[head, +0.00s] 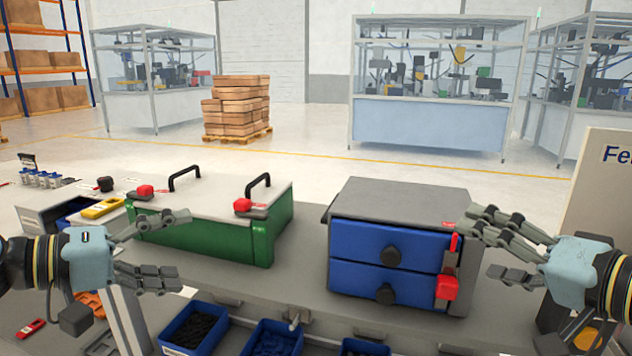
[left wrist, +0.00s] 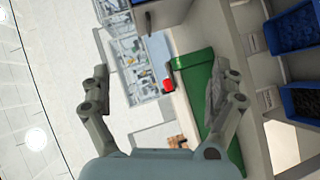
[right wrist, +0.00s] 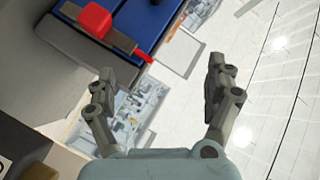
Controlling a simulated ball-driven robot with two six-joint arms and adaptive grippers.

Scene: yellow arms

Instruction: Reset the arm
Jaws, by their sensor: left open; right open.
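My left gripper (head: 168,250) is open and empty in the head view, in front of the left end of the green box. Its two fingers also stand wide apart in the left wrist view (left wrist: 160,88). My right gripper (head: 500,250) is open and empty, at the right side of the blue drawer cabinet. Its fingers are spread in the right wrist view (right wrist: 160,88). Both arms are raised at the two sides of the head view, fingers pointing inward. In that view the right fingers overlap the cabinet's right edge; I cannot tell whether they touch it.
The green box (head: 222,238) has a pale lid with two black handles and red latches. The drawer cabinet (head: 352,248) has two shut drawers and a red latch (head: 446,287). Blue bins (head: 272,338) hang at the table front. Bare table lies between box and cabinet.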

